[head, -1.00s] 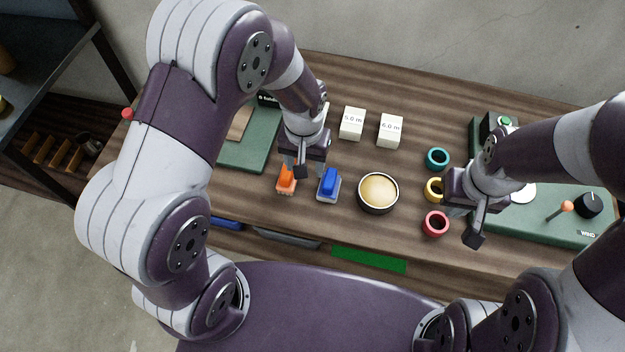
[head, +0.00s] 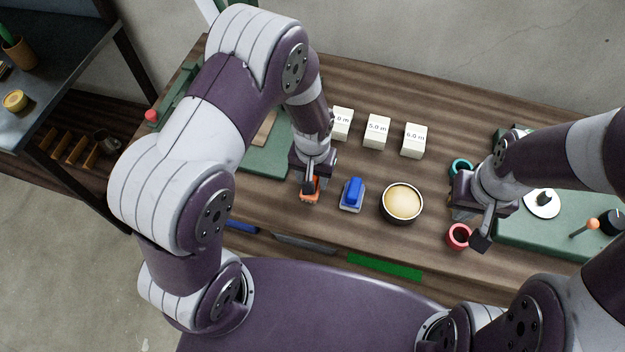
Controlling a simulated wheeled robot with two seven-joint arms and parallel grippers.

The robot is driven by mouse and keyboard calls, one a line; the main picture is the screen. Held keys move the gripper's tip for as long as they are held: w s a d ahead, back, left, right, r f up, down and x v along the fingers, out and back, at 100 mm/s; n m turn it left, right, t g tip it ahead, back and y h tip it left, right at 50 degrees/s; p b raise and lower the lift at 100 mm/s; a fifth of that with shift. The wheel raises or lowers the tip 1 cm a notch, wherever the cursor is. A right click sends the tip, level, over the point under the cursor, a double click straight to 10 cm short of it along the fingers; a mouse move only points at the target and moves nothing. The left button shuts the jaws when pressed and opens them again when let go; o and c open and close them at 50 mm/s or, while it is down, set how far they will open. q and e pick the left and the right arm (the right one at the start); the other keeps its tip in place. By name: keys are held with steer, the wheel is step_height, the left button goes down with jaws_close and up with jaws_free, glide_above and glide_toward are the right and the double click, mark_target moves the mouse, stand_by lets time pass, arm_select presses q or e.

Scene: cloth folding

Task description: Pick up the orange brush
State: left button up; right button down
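The orange brush (head: 312,196) lies on the wooden table, left of the blue brush (head: 352,194). My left gripper (head: 307,188) is right at it, coming from above. A dark finger overlaps the brush and hides part of it. Whether the fingers are apart or closed on the brush cannot be told. My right gripper (head: 471,226) is open and empty, above the table near the red ring (head: 459,237).
A round tin (head: 402,203) stands right of the blue brush. Several white blocks (head: 377,132) stand behind. A teal ring (head: 460,168) is partly hidden by my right arm. A green panel (head: 560,232) with a knob lies at the right.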

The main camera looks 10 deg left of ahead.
arm_select(q)
steer(key=shift+r, duration=0.2)
step_height(320, 180, up, 4)
steer(key=shift+f, duration=0.1)
steer(key=w+d+r+b, duration=0.1)
steer(key=w+d+r, duration=0.4)
steer(key=d, duration=0.5)
steer(key=shift+w+d+r+b, duration=0.2)
steer(key=shift+r+b, duration=0.2)
steer(key=shift+r, duration=0.5)
